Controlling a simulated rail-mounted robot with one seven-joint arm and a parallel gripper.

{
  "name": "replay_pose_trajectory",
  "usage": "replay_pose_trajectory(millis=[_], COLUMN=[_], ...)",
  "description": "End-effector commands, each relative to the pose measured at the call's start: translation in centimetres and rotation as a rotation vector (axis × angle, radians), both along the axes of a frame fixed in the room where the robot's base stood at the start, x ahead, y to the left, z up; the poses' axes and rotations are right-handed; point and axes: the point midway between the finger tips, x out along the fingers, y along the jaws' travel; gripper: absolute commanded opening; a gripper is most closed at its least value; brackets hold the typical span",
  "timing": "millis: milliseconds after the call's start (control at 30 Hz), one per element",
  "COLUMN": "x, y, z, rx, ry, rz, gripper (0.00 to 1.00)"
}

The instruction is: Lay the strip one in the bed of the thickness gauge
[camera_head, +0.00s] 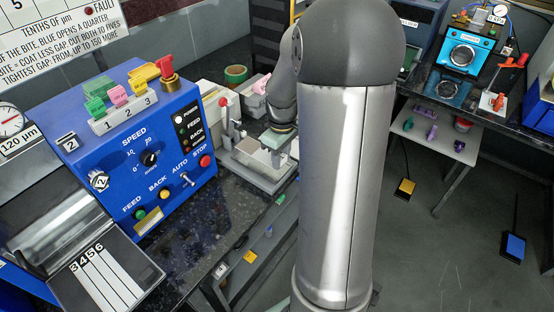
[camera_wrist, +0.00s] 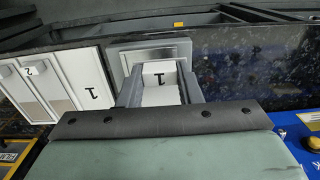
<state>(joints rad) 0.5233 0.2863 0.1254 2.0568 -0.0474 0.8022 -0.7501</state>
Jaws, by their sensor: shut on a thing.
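My gripper (camera_wrist: 160,88) is shut on a white strip marked 1, strip one (camera_wrist: 158,70), which shows between the two grey fingers in the wrist view. A grey metal block (camera_wrist: 150,52) lies just beyond the strip's far end; I cannot tell whether they touch. In the head view my gripper (camera_head: 280,136) is over a pale bench fixture (camera_head: 255,172), left of my arm; the strip cannot be made out there.
A white tray (camera_wrist: 88,62) with places marked 1 and 2 is left of my fingers in the wrist view. A blue control box (camera_head: 140,150) stands close on the left. Dark speckled counter (camera_wrist: 235,62) is clear to the right in the wrist view.

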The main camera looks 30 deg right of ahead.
Motion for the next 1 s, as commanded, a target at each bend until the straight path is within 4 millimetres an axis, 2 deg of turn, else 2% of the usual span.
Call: replay_pose_trajectory(millis=[100, 200, 367, 600, 967, 1000], x=[1.3, 1.9, 2.5, 2.6, 2.6, 2.6], y=[-0.5, -0.8, -1.0, -1.0, -1.0, -1.0], z=[-1.7, -2.4, -3.3, -6.3, -6.8, -6.7], rx=[0.001, -0.001, 0.000, -0.001, -0.001, -0.001], ry=[0.001, 0.000, 0.000, 0.000, -0.002, -0.002], rz=[0.002, 0.002, 0.001, 0.000, 0.001, 0.001], gripper=[0.10, 0.10, 0.10, 0.10, 0.10, 0.40])
